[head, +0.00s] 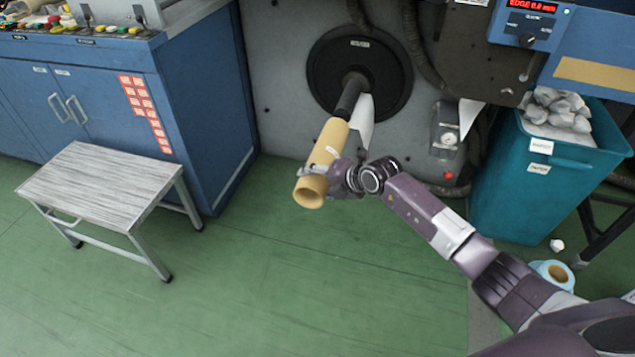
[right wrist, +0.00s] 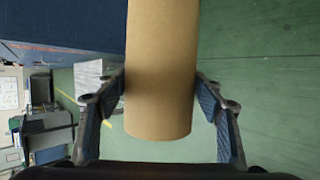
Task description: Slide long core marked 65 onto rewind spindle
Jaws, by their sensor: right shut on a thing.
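The long tan core (head: 323,158) is a cardboard tube with a small pale label whose number is too small to read. My right gripper (head: 333,176) is shut on it near its open near end. The core also fills the middle of the right wrist view (right wrist: 160,70), between the two fingers (right wrist: 165,115). The dark rewind spindle (head: 350,97) sticks out of a round black disc (head: 385,75) on the grey machine face. The core's far end meets the spindle's tip, roughly in line. I cannot tell how far the spindle is inside. My left gripper is out of view.
A blue cabinet (head: 215,100) and a grey step stool (head: 100,185) stand at left. A teal bin (head: 530,190) of crumpled paper stands at right, with a blue-and-white roll (head: 540,270) on the floor nearby. The green floor (head: 240,290) in front is clear.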

